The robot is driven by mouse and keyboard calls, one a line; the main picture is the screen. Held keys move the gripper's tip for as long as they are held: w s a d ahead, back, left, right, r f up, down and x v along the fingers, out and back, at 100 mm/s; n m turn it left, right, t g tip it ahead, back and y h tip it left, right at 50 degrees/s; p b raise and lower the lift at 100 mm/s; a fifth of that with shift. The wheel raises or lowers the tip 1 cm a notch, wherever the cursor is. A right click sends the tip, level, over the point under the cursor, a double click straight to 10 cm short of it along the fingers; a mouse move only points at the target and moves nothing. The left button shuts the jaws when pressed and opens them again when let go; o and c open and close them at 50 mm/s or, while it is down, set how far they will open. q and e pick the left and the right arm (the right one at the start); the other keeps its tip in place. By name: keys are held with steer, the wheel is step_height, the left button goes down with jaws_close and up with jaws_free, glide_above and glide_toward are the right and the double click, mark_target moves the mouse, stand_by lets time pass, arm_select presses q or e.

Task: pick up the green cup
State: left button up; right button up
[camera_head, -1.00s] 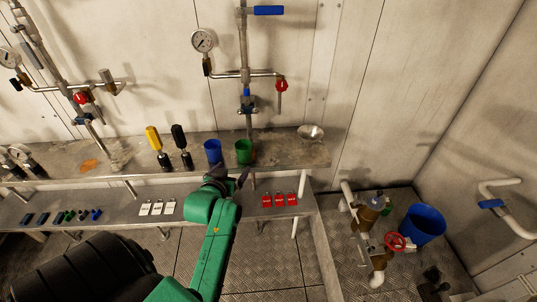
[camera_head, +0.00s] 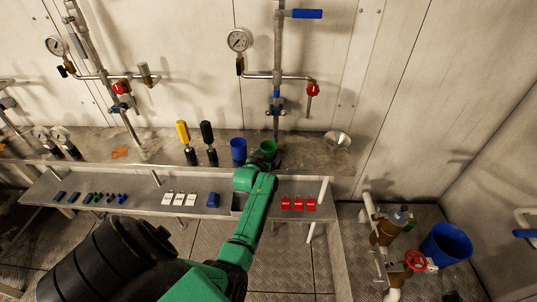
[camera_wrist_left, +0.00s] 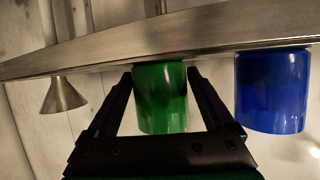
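The green cup (camera_head: 269,147) stands on the upper metal shelf, just right of a blue cup (camera_head: 238,150). My left gripper (camera_head: 265,163) is at the green cup and partly hides its lower part in the head view. In the left wrist view, which looks upside down, the green cup (camera_wrist_left: 160,100) is between the two black fingers of my left gripper (camera_wrist_left: 160,75). The fingers are spread, one on each side of the cup, close to its walls; I cannot tell whether they touch. The blue cup (camera_wrist_left: 272,92) is just outside one finger. My right gripper is not in view.
A metal funnel (camera_head: 337,141) stands right of the green cup. Yellow (camera_head: 185,143) and black-handled (camera_head: 208,143) tools stand left of the blue cup. Behind are a pipe (camera_head: 277,60) and red valve (camera_head: 313,90). Red tags (camera_head: 298,204) lie on the lower shelf.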

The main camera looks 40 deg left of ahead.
arm_select(q)
steer(key=c, duration=0.9)
steer(key=shift+c, duration=0.2)
